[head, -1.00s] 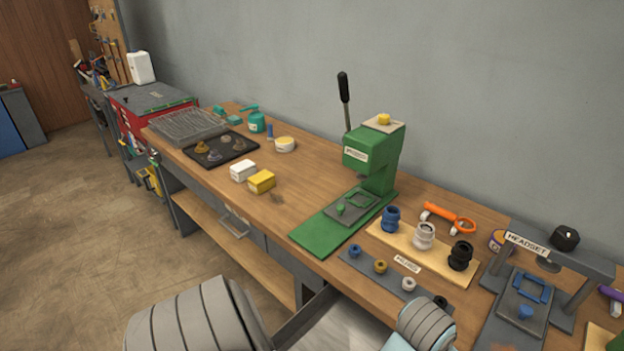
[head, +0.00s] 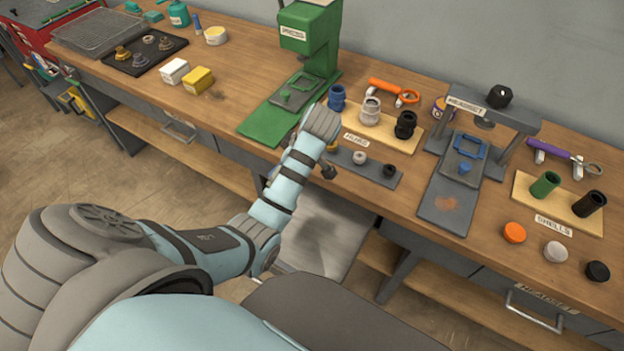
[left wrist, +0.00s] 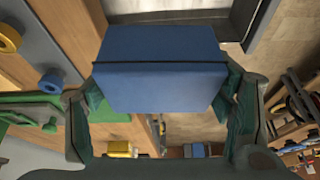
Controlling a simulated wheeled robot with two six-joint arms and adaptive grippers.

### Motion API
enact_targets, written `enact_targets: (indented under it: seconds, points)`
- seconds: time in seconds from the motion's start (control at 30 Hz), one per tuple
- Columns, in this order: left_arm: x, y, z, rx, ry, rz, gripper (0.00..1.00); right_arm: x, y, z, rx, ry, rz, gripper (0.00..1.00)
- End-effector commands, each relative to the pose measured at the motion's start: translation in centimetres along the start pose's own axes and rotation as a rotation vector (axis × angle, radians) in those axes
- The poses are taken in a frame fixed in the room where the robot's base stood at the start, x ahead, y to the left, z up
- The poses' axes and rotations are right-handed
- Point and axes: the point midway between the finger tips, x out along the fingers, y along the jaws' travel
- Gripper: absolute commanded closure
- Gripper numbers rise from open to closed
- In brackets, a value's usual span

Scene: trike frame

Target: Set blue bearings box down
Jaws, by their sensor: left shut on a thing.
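The blue bearings box (left wrist: 160,82) fills the middle of the left wrist view. My left gripper (left wrist: 161,105) is shut on it, with green finger pads on its two sides. In the head view my left arm reaches to the front edge of the bench. The box is hidden there behind the arm, so its exact height cannot be told. In the wrist view, bench wood shows at the left of the box and floor at the right. My right gripper is in neither view.
An open grey drawer (head: 318,235) lies below the arm. On the workbench (head: 240,90) stand a green press (head: 306,40), a hubs board (head: 385,130), a headset press (head: 462,150) and a shells board (head: 590,215). White (head: 174,71) and yellow (head: 198,79) boxes sit left, with bare wood around them.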

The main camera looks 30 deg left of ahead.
Motion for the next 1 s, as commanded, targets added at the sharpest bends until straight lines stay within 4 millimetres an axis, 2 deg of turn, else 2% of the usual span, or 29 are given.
enact_targets:
  seconds: [0.07,0.17,0.23,0.4,0.5,0.8,1.0]
  points:
    - [1.2,0.0,-0.2,-0.056,0.000,-0.023,0.73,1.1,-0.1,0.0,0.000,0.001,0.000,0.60]
    - [4.1,0.0,1.0,-0.070,-0.003,-0.029,0.73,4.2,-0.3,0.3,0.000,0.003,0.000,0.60]
    - [6.7,-0.1,2.1,-0.067,-0.003,-0.031,0.73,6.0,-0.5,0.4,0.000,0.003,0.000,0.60]
    - [11.9,-0.1,4.3,-0.066,-0.003,-0.031,0.73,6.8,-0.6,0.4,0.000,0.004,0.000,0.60]
    - [13.9,0.0,5.2,-0.066,-0.003,-0.028,0.73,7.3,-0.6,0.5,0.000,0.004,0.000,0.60]
    - [18.6,0.0,7.2,-0.065,-0.004,-0.027,0.73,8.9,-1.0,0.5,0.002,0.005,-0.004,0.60]
    - [18.6,0.0,7.2,-0.066,-0.004,-0.025,0.73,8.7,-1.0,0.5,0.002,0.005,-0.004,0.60]
